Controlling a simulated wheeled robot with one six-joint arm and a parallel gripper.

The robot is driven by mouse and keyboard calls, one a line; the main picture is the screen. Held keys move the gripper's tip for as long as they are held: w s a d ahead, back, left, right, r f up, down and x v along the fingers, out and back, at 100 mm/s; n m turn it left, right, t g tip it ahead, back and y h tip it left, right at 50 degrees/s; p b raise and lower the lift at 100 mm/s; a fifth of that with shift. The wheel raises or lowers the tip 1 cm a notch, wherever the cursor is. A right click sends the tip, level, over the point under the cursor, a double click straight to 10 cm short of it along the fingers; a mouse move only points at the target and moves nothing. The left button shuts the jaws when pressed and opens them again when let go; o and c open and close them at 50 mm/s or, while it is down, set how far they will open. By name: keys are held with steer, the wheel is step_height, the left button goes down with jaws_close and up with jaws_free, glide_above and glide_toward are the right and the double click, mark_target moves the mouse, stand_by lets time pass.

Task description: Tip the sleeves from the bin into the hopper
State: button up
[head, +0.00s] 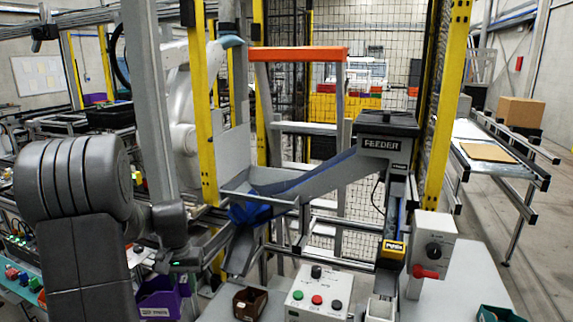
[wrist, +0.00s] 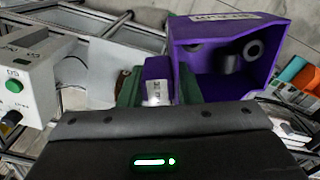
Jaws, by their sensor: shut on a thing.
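The purple bin (wrist: 218,32) is in the wrist view, its open side showing grey ring-ended sleeves (wrist: 252,49) inside. My gripper (wrist: 158,88) has its green fingers shut on the bin's purple labelled tab. In the head view the bin (head: 158,300) is low at the left, under my wrist, partly hidden by the arm; its contents are not clear there. A grey open-topped trough (head: 232,196), which looks like the hopper, stands right of and above the bin in the picture, at the low end of a blue incline. The bin is apart from it.
The FEEDER unit (head: 386,145) stands at the incline's upper end. A button box (head: 318,293), a small brown bin (head: 250,302) and a switch box with a red knob (head: 431,250) are on the grey table. Yellow posts (head: 203,110) and mesh rise close behind.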

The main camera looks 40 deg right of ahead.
steer(key=s+d+r+m, duration=0.1)
steer(key=d+r+m, duration=0.2)
steer(key=d+r, duration=0.3)
steer(key=s+d+r+m, duration=0.1)
steer(key=d+r+m, duration=0.2)
steer(key=d, duration=1)
steer(key=s+d+r+m, duration=0.2)
steer(key=d+r+m, duration=0.1)
steer(key=d+r, duration=0.7)
steer(key=shift+d, duration=0.25)
steer(key=shift+a+r, duration=0.1)
